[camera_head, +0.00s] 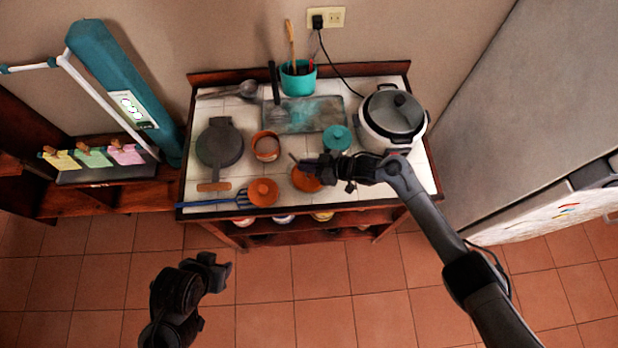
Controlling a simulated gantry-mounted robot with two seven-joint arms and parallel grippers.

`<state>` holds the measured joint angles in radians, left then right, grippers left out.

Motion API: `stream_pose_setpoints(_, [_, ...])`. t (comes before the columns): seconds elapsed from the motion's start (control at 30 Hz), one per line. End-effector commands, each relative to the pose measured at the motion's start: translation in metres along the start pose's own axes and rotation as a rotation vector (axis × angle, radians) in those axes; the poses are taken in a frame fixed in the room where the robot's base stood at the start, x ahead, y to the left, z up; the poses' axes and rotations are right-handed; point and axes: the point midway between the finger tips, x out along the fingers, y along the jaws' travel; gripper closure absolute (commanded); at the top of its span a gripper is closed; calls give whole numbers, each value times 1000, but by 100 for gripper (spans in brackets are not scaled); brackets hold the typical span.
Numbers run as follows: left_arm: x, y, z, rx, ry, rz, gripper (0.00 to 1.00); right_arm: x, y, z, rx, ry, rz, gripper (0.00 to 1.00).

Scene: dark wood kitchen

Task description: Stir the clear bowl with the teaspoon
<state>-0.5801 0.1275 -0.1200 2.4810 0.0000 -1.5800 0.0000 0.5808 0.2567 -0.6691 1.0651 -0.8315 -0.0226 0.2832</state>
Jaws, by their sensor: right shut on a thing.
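My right gripper (318,168) is over the front middle of the tiled counter, shut on a thin utensil, apparently the teaspoon (293,158). Only a short end of it shows, to the left of the fingers; the rest is hidden. An orange round pot (306,182) lies under and just in front of this gripper, partly covered by it. I cannot make out a clearly transparent bowl; an open orange-rimmed bowl (266,148) with a pale inside stands left of the gripper. My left gripper (212,268) hangs over the floor in front of the counter, apart from everything; its jaw opening is unclear.
On the counter (218,110) are a dark pan (220,146), an orange lidded pot (263,192), a blue slotted utensil (222,200), a teal lidded pot (337,138), a grey-teal board (312,114), a teal utensil holder (298,78) and a rice cooker (392,116). A fridge stands right.

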Motion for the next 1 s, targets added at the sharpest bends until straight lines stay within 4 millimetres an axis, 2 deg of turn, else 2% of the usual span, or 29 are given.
stream_pose_setpoints(0.43, [-5,2,-2,-11,0,9,57,-3,0,-6,0,0,0,100])
stream_pose_setpoints(1.0, [-47,-1,-15,-5,-1,4,57,-27,0,-50,-1,0,0,100])
